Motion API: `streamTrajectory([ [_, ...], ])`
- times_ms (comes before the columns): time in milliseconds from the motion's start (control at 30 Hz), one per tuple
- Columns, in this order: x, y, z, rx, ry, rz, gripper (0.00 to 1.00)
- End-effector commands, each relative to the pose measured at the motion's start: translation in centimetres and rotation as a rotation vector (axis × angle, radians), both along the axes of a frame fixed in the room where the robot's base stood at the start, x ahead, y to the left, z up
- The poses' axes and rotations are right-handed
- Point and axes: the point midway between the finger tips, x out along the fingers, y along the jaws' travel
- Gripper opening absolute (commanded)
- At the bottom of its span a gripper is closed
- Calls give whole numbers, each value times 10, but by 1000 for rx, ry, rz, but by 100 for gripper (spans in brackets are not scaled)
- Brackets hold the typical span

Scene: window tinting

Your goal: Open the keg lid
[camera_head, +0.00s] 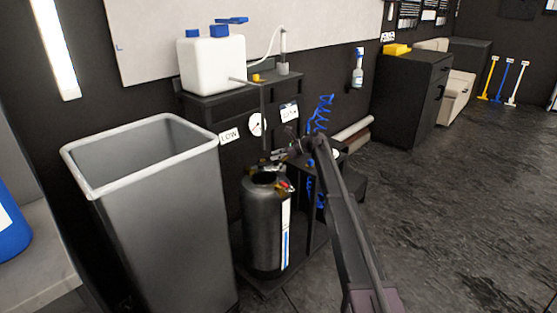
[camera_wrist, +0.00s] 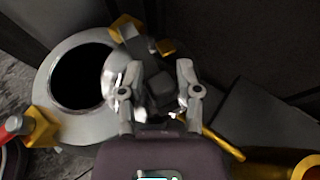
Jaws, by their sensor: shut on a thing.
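The dark metal keg (camera_head: 262,225) stands upright on a low black platform, with a white and blue strip down its side. Its round top opening (camera_head: 265,178) shows dark and uncovered; in the wrist view the opening (camera_wrist: 82,77) is at left within a grey rim. My gripper (camera_head: 280,156) is just above and behind the keg top. In the wrist view my gripper (camera_wrist: 160,92) is shut on a dark part, apparently the keg lid's handle. A shiny rounded piece, seemingly the keg lid (camera_wrist: 116,72), shows beside the left finger, clear of most of the hole. The fingers partly hide it.
A tall grey bin (camera_head: 150,220) stands close left of the keg. A black shelf (camera_head: 215,105) behind carries a white jug (camera_head: 212,65). A blue coiled hose (camera_head: 320,115) hangs behind my arm. Yellow fittings (camera_wrist: 42,127) stick out around the keg's rim. The floor at right is clear.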

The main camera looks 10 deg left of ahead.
Motion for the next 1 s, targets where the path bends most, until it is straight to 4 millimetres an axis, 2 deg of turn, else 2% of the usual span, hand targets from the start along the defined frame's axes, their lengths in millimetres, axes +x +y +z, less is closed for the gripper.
streamTrajectory([
  [33,6,6,0,2,1,1,0],
  [300,19,13,0,1,0,-6,0],
  [1000,26,14,0,-1,-2,-17,0],
])
